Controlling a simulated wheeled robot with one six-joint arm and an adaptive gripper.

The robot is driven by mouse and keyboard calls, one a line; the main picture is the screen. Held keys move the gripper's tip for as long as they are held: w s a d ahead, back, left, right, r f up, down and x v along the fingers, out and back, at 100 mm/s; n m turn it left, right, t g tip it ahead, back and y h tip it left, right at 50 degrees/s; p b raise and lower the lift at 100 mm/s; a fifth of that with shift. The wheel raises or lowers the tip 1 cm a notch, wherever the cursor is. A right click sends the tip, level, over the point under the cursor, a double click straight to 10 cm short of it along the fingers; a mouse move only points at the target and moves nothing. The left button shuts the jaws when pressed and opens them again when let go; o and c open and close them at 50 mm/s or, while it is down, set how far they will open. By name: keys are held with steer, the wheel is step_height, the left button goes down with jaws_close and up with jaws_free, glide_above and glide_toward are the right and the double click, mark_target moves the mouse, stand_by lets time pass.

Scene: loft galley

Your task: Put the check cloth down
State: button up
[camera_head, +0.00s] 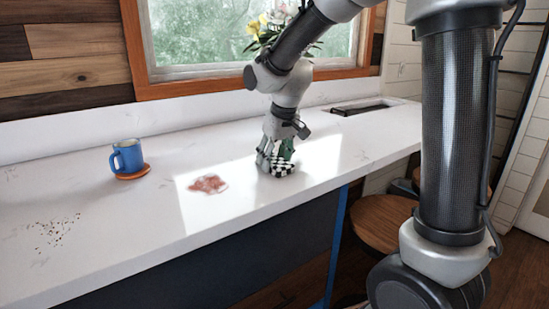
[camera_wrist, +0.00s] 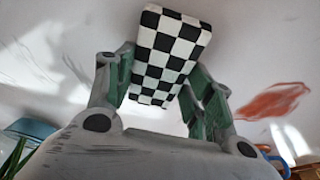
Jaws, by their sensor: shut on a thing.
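The check cloth (camera_head: 278,168) is a folded black-and-white checkered pad. It is between the fingers of my gripper (camera_head: 275,152), low over the white counter to the right of a red-brown stain. In the wrist view the cloth (camera_wrist: 165,58) sits between both green-padded fingers of my gripper (camera_wrist: 160,85), which are shut on it. I cannot tell whether the underside of the cloth touches the counter.
The white counter (camera_head: 100,230) has a red-brown stain (camera_head: 208,184), dark crumbs (camera_head: 55,232) and a blue mug (camera_head: 127,156) on an orange coaster (camera_head: 133,173). Flowers (camera_head: 262,30) stand by the window. A sink (camera_head: 360,107) is at the right. Stools stand below the counter.

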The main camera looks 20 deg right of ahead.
mark_target(282, 164)
steer(key=shift+f, duration=0.1)
steer(key=o, duration=1.1)
steer(key=v, duration=1.2)
steer(key=s+d+f+m, duration=0.1)
steer(key=s+d, duration=0.3)
steer(key=s, duration=0.3)
steer(key=s+d+f+m, duration=0.1)
steer(key=s+d+f, duration=0.1)
steer(key=s+d, duration=0.3)
steer(key=s+d+f+m+t+h, duration=0.1)
steer(key=s+d, duration=0.3)
steer(key=s, duration=0.7)
steer(key=shift+d+f+m, duration=0.3)
steer(key=shift+d+f, duration=0.1)
steer(key=shift+f, duration=0.05)
